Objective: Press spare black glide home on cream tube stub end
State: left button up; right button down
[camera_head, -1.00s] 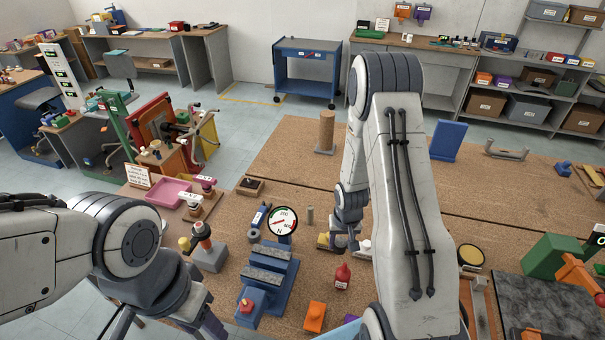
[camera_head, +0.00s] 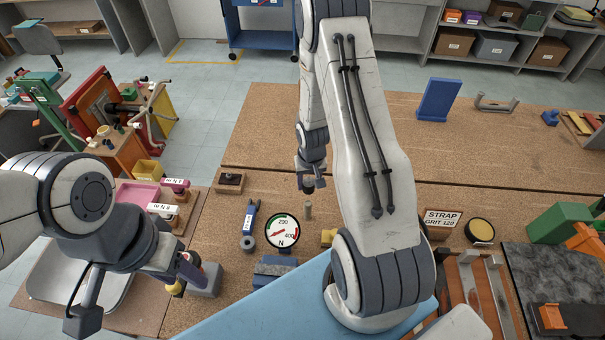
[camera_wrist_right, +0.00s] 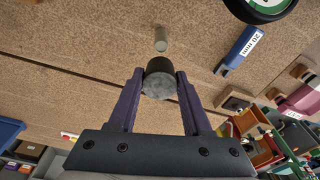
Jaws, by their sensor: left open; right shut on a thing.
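The black glide (camera_wrist_right: 160,66) is a short dark cup with a grey end, clamped between the two fingertips of my right gripper (camera_wrist_right: 160,84). In the head view my right gripper (camera_head: 307,178) hangs over the bench, the dark glide (camera_head: 307,187) below it. The cream tube stub (camera_head: 308,210) is a small upright post on the board. It shows in the right wrist view (camera_wrist_right: 160,40) just beyond the glide, apart from it. My left gripper (camera_head: 186,276) is at the lower left, near a grey block; its fingers are partly hidden.
A round force dial (camera_head: 282,231) stands left of the stub, with a blue labelled tool (camera_head: 250,217) beside it. My right arm hides part of the bench.

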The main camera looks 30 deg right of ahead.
jog(key=shift+a+r, duration=0.1)
jog(key=shift+w, duration=0.1)
jog(key=shift+s+n+p, duration=0.25)
jog(key=shift+n+p, duration=0.15)
jog(key=shift+p, duration=0.1)
jog(key=b, duration=0.6)
send_over(308, 203)
notch_tip(308, 203, down, 6)
jog(key=shift+s, duration=0.1)
dwell(0.7)
jog(key=shift+f+b, duration=2.35)
jog(key=shift+c, duration=1.4)
grip_release()
jog(key=shift+r, duration=0.1)
